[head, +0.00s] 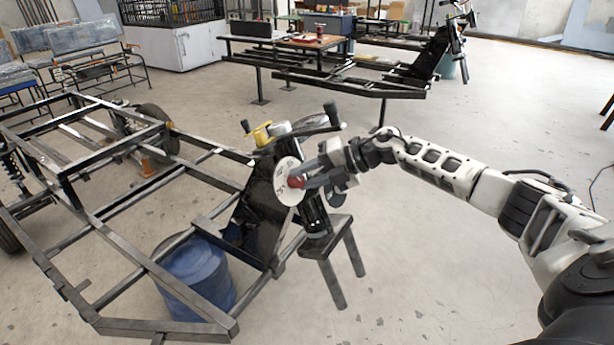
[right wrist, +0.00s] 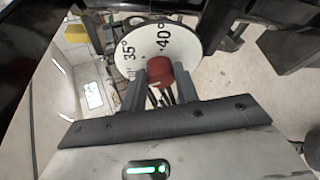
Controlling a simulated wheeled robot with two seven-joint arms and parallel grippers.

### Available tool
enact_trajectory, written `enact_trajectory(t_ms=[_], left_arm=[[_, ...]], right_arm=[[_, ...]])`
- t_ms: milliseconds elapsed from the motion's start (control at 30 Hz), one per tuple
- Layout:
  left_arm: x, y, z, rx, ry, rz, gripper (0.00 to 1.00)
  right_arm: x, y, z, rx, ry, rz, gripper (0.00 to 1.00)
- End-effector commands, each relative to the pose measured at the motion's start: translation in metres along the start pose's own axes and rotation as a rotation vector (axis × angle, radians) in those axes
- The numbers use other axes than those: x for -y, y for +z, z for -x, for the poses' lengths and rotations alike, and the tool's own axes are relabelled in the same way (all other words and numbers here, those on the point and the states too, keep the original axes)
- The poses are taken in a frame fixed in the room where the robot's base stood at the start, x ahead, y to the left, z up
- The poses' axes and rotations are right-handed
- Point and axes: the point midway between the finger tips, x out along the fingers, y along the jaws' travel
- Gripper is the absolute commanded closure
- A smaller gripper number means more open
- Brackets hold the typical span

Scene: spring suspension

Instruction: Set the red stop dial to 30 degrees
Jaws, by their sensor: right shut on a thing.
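The red stop dial (head: 296,182) sits at the centre of a round white scale plate (head: 287,168) on the front of the dark vehicle frame. In the right wrist view the red dial (right wrist: 160,72) is between my two fingers, and the white plate (right wrist: 190,36) behind it shows the marks 35° and 40°. A further mark at the left is partly hidden by a finger. My right gripper (head: 303,181) is shut on the red dial; it also shows in the right wrist view (right wrist: 160,92). The dial's pointer cannot be made out. My left gripper is not in view.
The handlebar (head: 310,128) and a yellow spool-like part (head: 262,134) are just above the plate. Fork tubes (head: 345,262) hang below. A blue barrel (head: 195,278) stands under the frame (head: 140,268).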

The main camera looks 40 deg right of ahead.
Motion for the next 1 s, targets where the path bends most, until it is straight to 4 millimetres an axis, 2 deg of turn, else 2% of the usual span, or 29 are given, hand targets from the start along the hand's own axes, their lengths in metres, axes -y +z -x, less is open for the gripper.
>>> enact_trajectory(t_ms=[167, 200, 267, 533, 667, 767, 1000], left_arm=[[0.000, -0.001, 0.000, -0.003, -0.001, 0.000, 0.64], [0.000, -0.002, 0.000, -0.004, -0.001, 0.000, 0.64], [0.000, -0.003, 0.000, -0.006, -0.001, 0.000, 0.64], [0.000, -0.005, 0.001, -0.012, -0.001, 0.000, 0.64], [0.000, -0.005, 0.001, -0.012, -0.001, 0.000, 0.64], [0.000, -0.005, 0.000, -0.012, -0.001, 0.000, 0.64], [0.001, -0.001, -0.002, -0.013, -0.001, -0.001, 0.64]], right_arm=[[0.001, -0.002, -0.001, -0.005, -0.002, -0.001, 0.93], [0.001, -0.002, -0.001, -0.005, -0.002, -0.002, 0.64], [0.001, -0.002, -0.001, -0.005, -0.001, -0.002, 0.48], [0.001, -0.001, 0.000, -0.002, 0.000, -0.002, 0.48], [0.001, 0.000, 0.008, 0.001, -0.001, -0.003, 0.48], [0.002, 0.000, 0.022, 0.001, -0.004, -0.002, 0.48], [0.003, 0.000, 0.079, 0.000, -0.008, -0.002, 0.48]])
